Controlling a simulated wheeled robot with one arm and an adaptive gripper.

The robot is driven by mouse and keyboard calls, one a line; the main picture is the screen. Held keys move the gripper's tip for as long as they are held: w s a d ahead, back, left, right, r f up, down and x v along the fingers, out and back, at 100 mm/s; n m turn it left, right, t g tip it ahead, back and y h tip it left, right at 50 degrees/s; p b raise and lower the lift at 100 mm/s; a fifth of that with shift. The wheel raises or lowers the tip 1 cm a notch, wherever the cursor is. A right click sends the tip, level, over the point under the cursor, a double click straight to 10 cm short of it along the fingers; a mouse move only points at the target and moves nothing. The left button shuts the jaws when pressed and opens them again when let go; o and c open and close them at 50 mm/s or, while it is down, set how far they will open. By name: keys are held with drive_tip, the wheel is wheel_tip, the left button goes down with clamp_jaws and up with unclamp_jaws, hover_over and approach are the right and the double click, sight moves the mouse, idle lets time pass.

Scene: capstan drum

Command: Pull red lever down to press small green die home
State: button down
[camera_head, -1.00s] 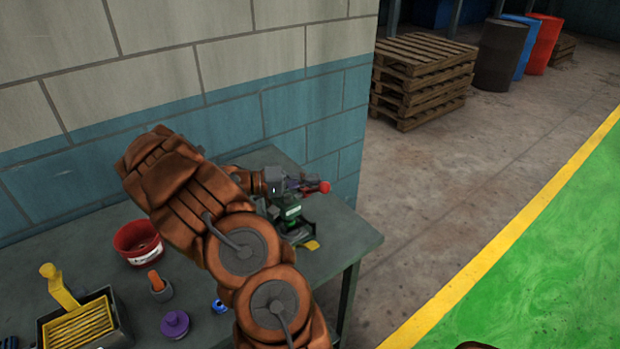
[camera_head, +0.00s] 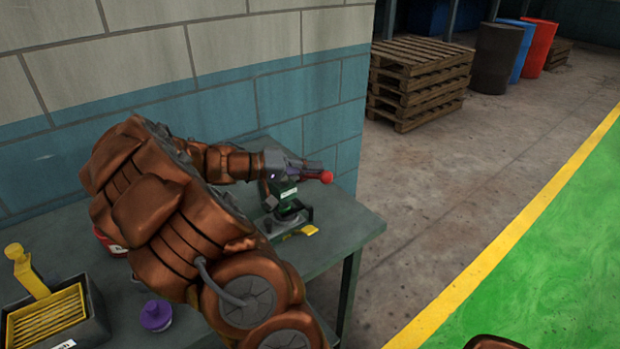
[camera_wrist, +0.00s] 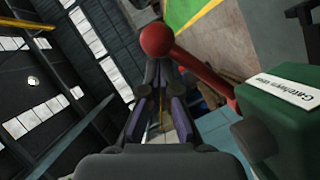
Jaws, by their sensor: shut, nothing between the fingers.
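The red lever's ball knob (camera_head: 327,177) sticks out at the right of a green press (camera_head: 290,208) on the grey-green bench. In the wrist view the red knob (camera_wrist: 157,39) and its red rod (camera_wrist: 205,74) run towards the green press body (camera_wrist: 282,118), which bears a white label. My gripper (camera_head: 316,170) is shut and empty, with its fingertips close by the knob. In the wrist view the closed fingertips (camera_wrist: 157,70) appear just below the knob; I cannot tell whether they touch it. I cannot make out the small green die.
A yellow piece (camera_head: 301,231) lies before the press. A purple knobbed item (camera_head: 156,315), a box with a yellow handle (camera_head: 55,318) and a partly hidden red tub (camera_head: 108,242) stand on the bench's left. The block wall (camera_head: 310,120) rises behind.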

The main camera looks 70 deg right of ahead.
wheel_tip(320, 180, down, 6)
drive_tip(key=s+a+m+t+b, duration=0.1)
drive_tip(key=m+b, duration=0.4)
drive_tip(key=b, duration=1.3)
drive_tip(key=s+t, duration=0.1)
drive_tip(key=t, duration=0.1)
drive_tip(key=shift+s+a+t, duration=0.2)
drive_tip(key=shift+s+t, duration=0.1)
drive_tip(key=shift+f+m+b, duration=0.1)
drive_tip(key=shift+m+b, duration=0.2)
drive_tip(key=shift+b, duration=0.05)
drive_tip(key=w+a+r+p, duration=0.1)
drive_tip(key=w+a+r, duration=0.4)
drive_tip(key=w+r, duration=0.2)
drive_tip(key=shift+w+a+r+p, duration=0.2)
drive_tip(key=shift+r+p, duration=0.2)
drive_tip(key=shift+r, duration=0.05)
drive_tip(key=shift+s, duration=0.1)
